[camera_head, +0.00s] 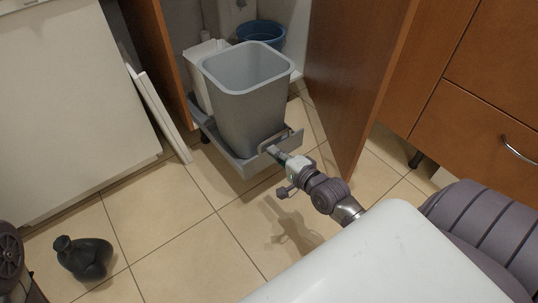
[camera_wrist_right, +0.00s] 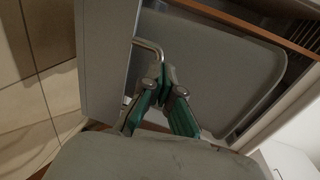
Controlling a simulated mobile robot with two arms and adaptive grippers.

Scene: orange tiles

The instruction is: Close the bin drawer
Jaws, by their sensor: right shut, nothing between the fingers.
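The bin drawer (camera_head: 237,165) is a grey pull-out tray, extended from the open cabinet under the counter. A tall grey bin (camera_head: 248,105) stands upright on it, with a white bin (camera_head: 199,82) behind it to the left. My right gripper (camera_head: 276,153) is shut at the drawer's front panel. In the right wrist view, its closed fingertips (camera_wrist_right: 163,84) are beside a thin metal handle bar (camera_wrist_right: 148,47), with nothing held between them. I cannot tell whether they touch the bar. Only part of my left arm shows at the left edge; its gripper is out of view.
An open brown cabinet door (camera_head: 350,75) stands right of the drawer. A white panel (camera_head: 160,113) leans at its left. A blue bowl (camera_head: 262,35) is behind the bins. A dark, knotted bag-like object (camera_head: 85,258) lies on the tiles at lower left. The floor between is clear.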

